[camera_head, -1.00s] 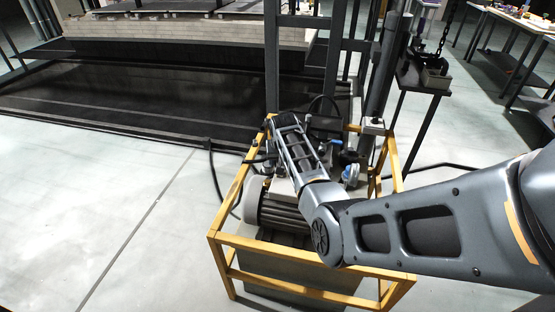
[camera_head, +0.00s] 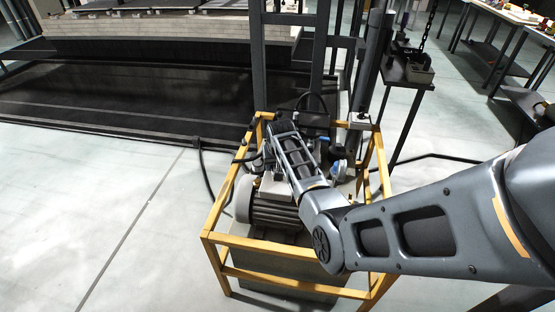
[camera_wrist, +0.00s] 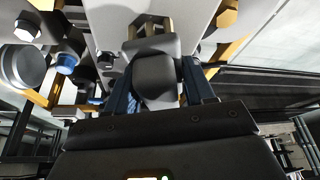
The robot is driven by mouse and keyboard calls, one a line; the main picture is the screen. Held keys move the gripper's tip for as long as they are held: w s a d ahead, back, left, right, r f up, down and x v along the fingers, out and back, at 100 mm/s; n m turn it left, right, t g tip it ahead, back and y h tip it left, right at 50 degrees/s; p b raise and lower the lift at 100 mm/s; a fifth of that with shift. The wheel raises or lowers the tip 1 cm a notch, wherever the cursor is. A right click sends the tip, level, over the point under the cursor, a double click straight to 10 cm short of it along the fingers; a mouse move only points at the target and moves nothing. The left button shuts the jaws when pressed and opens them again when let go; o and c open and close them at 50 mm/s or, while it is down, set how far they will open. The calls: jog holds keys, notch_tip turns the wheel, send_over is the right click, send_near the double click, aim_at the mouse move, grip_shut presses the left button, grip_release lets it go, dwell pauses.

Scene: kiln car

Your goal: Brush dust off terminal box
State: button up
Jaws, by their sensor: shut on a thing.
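In the wrist view my gripper (camera_wrist: 160,72) is shut on a dark grey block (camera_wrist: 156,78), which appears to be the brush's handle. Tan strips (camera_wrist: 150,24) show beyond it, perhaps bristles. A pale grey surface (camera_wrist: 196,22) lies behind them; I cannot tell whether the brush touches it. In the head view a grey finned motor (camera_head: 272,212) sits inside a yellow frame, with a pale box (camera_head: 270,188) on top, likely the terminal box, partly covered by my arm. Dust cannot be made out.
The yellow frame (camera_head: 222,248) surrounds the motor, with hoses and fittings behind. A dark upright mast (camera_head: 258,70) stands close behind. A hose (camera_head: 204,170) runs along the floor at left. A blue knob (camera_wrist: 66,62) is left of my gripper. Open floor lies at left.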

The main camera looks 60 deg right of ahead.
jog(key=shift+s+a+r+p, duration=0.1)
jog(key=shift+s+a+p, duration=0.1)
jog(key=shift+a+p, duration=0.25)
jog(key=shift+s+a+r+p, duration=0.1)
jog(key=shift+s+a+p, duration=0.15)
jog(key=shift+a, duration=0.4)
jog(key=shift+a+f, duration=0.15)
jog(key=shift+f, duration=0.05)
jog(key=shift+s+a+r+p, duration=0.1)
jog(key=shift+s+a+p, duration=0.1)
jog(key=shift+a+p, duration=0.3)
jog(key=shift+s+a+r+p, duration=0.1)
jog(key=shift+s+a+p, duration=0.05)
jog(key=shift+a+p, duration=0.35)
jog(key=shift+s+a+f+p, duration=0.1)
jog(key=shift+s+a+p, duration=0.05)
jog(key=shift+a, duration=0.35)
jog(key=shift+s+a+f+p, duration=0.1)
jog(key=shift+s+a+p, duration=0.05)
jog(key=shift+a, duration=0.35)
jog(key=shift+r, duration=0.15)
notch_tip(320, 180, up, 7)
